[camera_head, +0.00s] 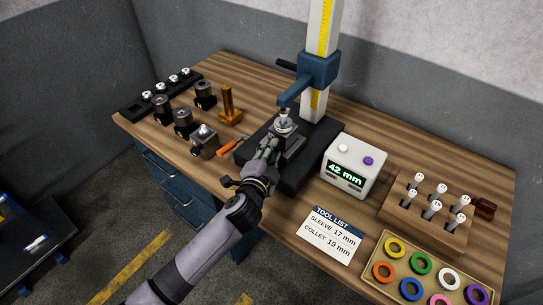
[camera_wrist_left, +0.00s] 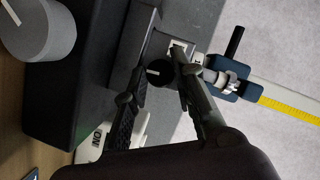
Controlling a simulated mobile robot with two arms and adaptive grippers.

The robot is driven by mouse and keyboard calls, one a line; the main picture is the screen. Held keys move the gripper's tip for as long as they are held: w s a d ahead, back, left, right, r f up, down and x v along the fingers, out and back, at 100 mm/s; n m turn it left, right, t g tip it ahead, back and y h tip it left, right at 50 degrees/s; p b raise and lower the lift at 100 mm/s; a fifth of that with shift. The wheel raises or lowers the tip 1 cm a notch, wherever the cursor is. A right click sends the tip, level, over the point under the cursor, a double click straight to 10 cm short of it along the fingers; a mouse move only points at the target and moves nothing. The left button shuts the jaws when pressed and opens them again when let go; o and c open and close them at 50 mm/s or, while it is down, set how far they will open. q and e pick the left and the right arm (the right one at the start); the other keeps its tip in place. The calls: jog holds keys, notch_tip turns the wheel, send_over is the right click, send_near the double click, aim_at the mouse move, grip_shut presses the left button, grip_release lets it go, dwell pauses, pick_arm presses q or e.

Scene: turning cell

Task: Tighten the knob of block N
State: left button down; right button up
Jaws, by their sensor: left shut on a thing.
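A round black knob (camera_wrist_left: 158,72) with a white line is on the block's side facing me. My left gripper (camera_head: 271,149) reaches this side, and its fingers (camera_wrist_left: 160,80) are shut on the knob, one on each side. A white label (camera_wrist_left: 178,48) is partly covered by a finger, and I cannot read its letter. My right gripper is not in view.
The gauge's yellow-scaled column (camera_head: 318,60) and blue arm (camera_head: 318,70) rise close behind. A display box (camera_head: 354,165) reading 42 mm is to the right. An orange-handled tool (camera_head: 230,147) and another block (camera_head: 205,146) are to the left. The wooden rack (camera_head: 400,215) is farther right.

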pick_arm(q)
jog(key=shift+f+m+b, duration=0.1)
jog(key=shift+m+b, duration=0.2)
jog(key=shift+m, duration=0.1)
dwell(0.3)
jog(key=c, duration=1.3)
grip_release()
jog(key=shift+c, duration=0.2)
